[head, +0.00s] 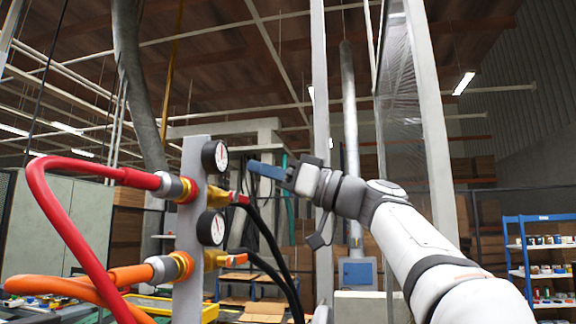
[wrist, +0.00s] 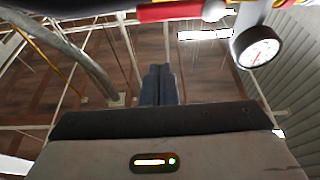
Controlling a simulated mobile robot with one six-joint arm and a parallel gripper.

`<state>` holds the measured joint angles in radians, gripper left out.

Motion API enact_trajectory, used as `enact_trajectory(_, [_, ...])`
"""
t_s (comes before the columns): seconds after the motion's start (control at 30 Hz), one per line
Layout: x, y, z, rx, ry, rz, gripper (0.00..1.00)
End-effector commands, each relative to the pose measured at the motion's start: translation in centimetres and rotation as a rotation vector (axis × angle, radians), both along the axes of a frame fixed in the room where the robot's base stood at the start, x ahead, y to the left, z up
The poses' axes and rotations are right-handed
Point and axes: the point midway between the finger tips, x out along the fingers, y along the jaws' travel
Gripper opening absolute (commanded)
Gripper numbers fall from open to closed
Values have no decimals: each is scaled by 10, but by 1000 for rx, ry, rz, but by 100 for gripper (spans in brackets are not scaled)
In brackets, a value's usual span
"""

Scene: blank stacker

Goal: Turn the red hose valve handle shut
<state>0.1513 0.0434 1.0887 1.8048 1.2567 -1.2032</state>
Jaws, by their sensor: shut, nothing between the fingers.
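The red valve handle (head: 222,195) sits on a brass fitting at the right side of a grey upright panel (head: 190,235) in the head view. It points right, below the upper gauge. In the wrist view a red bar that looks like this handle (wrist: 170,12) crosses the top edge. My gripper (head: 252,166) is shut and empty, its blue fingers pointing left, a little above and right of the handle. The fingers also show together in the wrist view (wrist: 160,72), apart from the red bar. Any gap in depth is hard to judge.
An upper gauge (head: 215,157) and a lower gauge (head: 211,228) are on the panel. A red hose (head: 60,190) and an orange hose (head: 85,285) join from the left. Black hoses (head: 265,230) hang right of the panel. A lower brass valve (head: 222,260) sits beneath.

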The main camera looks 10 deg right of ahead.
Motion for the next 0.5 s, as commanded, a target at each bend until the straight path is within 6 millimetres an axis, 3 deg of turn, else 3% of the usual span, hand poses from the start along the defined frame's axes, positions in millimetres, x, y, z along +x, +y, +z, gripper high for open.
enact_trajectory(0.03, [3,11,9,-1,1,6,0])
enact_trajectory(0.2, [3,9,-18,0,4,-1,0])
enact_trajectory(0.5, [2,9,-36,0,0,0,0])
